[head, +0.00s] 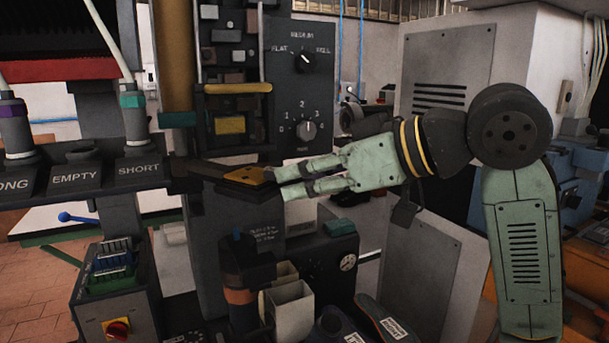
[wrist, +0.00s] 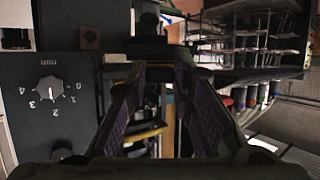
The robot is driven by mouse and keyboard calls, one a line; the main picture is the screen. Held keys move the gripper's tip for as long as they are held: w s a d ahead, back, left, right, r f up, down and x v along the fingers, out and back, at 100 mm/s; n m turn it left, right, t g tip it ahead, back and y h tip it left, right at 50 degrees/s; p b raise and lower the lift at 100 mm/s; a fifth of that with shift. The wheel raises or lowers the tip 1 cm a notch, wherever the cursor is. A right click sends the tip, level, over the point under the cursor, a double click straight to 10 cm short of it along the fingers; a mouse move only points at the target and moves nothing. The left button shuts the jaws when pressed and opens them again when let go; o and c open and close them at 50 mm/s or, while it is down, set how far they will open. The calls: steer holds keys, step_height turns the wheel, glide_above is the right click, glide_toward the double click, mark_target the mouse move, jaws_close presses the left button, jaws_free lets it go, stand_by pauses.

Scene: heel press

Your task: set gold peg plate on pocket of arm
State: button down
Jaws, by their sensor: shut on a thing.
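The gold peg plate (head: 246,175) is a flat gold piece in the middle of the head view. My gripper (head: 274,181) comes in from the right and is shut on the plate's right end. The plate lies level at or just above the dark press arm (head: 205,172); I cannot tell whether they touch. The pocket is not clearly visible. In the wrist view, the purple-padded fingers of my gripper (wrist: 160,66) reach toward the top, and what lies between their tips is too dark to make out.
A dark control panel (head: 303,85) with dials stands behind the plate. A rack (head: 75,178) labelled "EMPTY" and "SHORT" is at the left. Below are a cream bin (head: 290,311), a dark machine body with a gauge (head: 347,263) and an insole-like piece (head: 388,318).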

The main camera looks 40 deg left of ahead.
steer(key=shift+f, duration=0.15)
steer(key=c, duration=1.3)
jaws_free()
steer(key=v, duration=1.2)
